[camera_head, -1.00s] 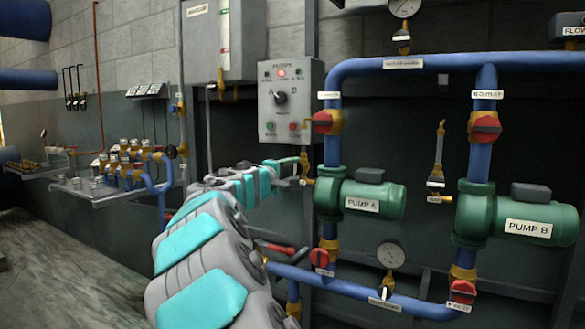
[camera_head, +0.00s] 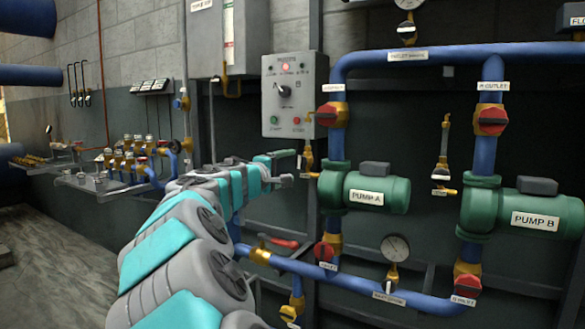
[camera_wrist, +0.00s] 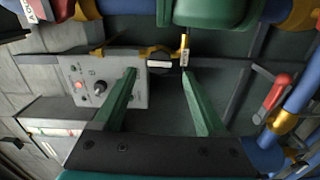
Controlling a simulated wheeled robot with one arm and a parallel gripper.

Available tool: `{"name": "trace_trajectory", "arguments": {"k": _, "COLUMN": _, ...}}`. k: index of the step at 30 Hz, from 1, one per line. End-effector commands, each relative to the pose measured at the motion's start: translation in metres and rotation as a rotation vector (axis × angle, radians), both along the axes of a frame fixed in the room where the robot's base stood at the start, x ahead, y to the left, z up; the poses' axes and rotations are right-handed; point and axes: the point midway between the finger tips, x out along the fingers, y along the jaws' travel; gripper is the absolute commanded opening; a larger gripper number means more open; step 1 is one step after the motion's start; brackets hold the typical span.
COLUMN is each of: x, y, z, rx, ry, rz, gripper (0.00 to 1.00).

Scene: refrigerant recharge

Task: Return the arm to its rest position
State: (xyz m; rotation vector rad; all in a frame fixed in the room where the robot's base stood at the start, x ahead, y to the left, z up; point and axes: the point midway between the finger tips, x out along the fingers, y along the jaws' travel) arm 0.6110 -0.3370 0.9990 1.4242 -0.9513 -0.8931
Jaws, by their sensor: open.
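My arm reaches from the bottom of the head view toward the wall, with my gripper (camera_head: 294,166) in front of the pipework, below the control box (camera_head: 290,95) and left of pump A (camera_head: 376,192). In the wrist view my gripper (camera_wrist: 160,72) has its two green fingers wide apart, with nothing held between them. Behind the fingertips show a small white label and a yellow fitting. The control box (camera_wrist: 118,92) appears behind the left finger in the wrist view.
Blue pipes (camera_head: 410,60) with red valves run around pump A and pump B (camera_head: 535,218) at right. A red-handled valve (camera_wrist: 268,98) is right of my fingers. A wall shelf (camera_head: 95,184) with brass fittings stands at left. Bare floor (camera_head: 50,260) lies lower left.

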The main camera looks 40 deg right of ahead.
Motion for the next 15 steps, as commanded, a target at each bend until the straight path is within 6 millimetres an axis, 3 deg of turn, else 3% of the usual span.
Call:
{"name": "trace_trajectory", "arguments": {"k": 6, "x": -0.006, "y": 0.017, "z": 0.002, "rx": -0.002, "ry": -0.003, "rz": 0.002, "gripper": 0.74}}
{"name": "trace_trajectory", "arguments": {"k": 15, "x": -0.007, "y": 0.018, "z": 0.001, "rx": -0.001, "ry": -0.003, "rz": 0.001, "gripper": 0.74}}
